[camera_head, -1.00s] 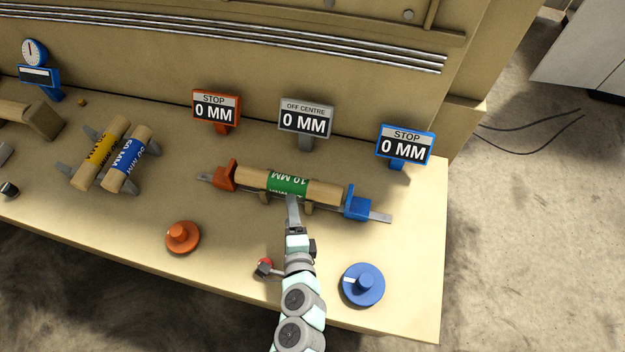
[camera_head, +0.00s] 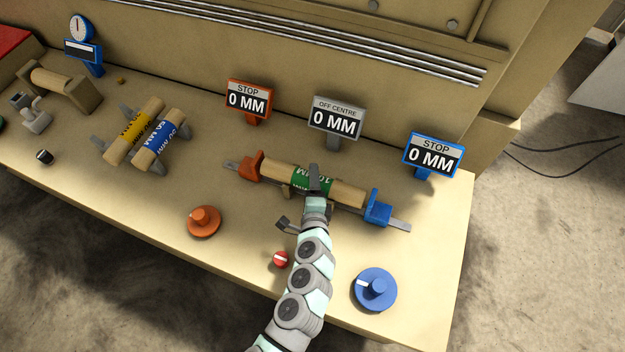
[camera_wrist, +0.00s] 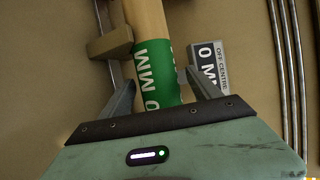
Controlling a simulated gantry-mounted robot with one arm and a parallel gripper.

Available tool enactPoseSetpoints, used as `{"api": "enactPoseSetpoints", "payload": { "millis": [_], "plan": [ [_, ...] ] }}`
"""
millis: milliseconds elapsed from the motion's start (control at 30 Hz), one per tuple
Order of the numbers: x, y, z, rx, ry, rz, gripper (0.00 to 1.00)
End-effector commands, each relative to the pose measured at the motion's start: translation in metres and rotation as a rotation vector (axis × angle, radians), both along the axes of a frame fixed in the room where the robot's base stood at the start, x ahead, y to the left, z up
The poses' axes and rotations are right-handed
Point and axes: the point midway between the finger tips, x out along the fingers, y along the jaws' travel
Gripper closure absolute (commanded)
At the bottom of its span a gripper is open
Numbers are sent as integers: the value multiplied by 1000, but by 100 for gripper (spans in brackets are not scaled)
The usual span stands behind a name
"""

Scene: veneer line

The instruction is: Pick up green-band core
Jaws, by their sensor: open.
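The green-band core (camera_head: 345,192) is a pale wooden cylinder with a green label band around its middle. It lies between the orange stop (camera_head: 250,166) and the blue stop (camera_head: 379,207) on a cradle. My gripper (camera_head: 314,180) is over the green band and hides part of it. In the wrist view the core (camera_wrist: 148,20) runs down between the two open fingers of my gripper (camera_wrist: 156,90), one on each side of the green band. A wooden cradle support (camera_wrist: 108,44) shows beside the core.
A yellow-band core (camera_head: 134,132) and a blue-band core (camera_head: 159,139) lie on a rack to the left. Orange (camera_head: 204,221) and blue knobs (camera_head: 376,289) and a red button (camera_head: 281,259) stand near the front edge. Three 0 MM signs stand behind, including the grey one (camera_head: 335,120).

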Motion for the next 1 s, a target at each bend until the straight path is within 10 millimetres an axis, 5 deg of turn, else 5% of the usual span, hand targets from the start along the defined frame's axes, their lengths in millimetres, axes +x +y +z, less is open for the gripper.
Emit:
{"api": "enactPoseSetpoints", "payload": {
  "millis": [233, 1000],
  "plan": [
    [1, 0, -1, 1, 0, -1, 29],
    [1, 0, -1, 0, 1, 0, 92]
  ]
}}
